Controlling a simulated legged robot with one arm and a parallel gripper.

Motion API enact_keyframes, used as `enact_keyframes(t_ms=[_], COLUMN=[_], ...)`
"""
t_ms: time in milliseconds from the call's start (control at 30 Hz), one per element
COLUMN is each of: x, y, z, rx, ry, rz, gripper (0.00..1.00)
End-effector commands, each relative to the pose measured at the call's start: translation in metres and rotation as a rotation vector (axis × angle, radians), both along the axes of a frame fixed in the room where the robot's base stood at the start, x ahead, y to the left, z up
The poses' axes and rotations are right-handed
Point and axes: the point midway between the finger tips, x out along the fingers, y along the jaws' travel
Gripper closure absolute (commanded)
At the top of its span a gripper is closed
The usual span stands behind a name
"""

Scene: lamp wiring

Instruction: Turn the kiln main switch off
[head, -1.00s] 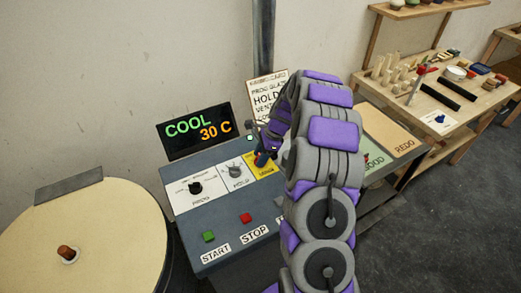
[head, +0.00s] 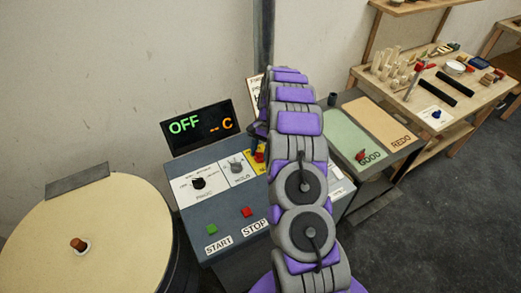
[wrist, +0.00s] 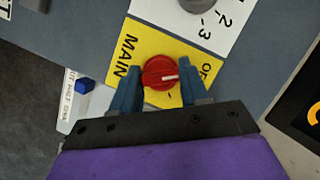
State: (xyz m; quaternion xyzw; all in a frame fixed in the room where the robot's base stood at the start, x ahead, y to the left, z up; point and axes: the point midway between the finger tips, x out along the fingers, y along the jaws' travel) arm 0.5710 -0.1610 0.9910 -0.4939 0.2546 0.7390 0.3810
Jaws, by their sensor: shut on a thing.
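The kiln main switch is a red round knob (wrist: 160,72) on a yellow plate (wrist: 142,45) marked MAIN, in the wrist view. Its white pointer mark points right, toward a partly hidden label starting "OF". My gripper (wrist: 157,88) has its blue fingers on both sides of the knob and is shut on it. In the head view a bit of the red knob (head: 259,157) shows beside my arm, which hides most of the plate. The kiln display (head: 203,127) reads OFF in green and "-- C" in orange.
The panel also bears two black-and-grey dials, a green START button (head: 212,229) and a red STOP button (head: 247,212). A round kiln lid (head: 115,215) is at left. A green GOOD and tan REDO board (head: 375,120) and a cluttered wooden table (head: 462,105) stand at right.

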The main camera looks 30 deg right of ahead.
Motion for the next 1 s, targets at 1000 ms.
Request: enact_keyframes(t_ms=[1000], x=[0.0023], y=[0.0013], z=[0.0003], rx=[-0.002], ry=[-0.006], rz=[0.217], gripper=[0.53])
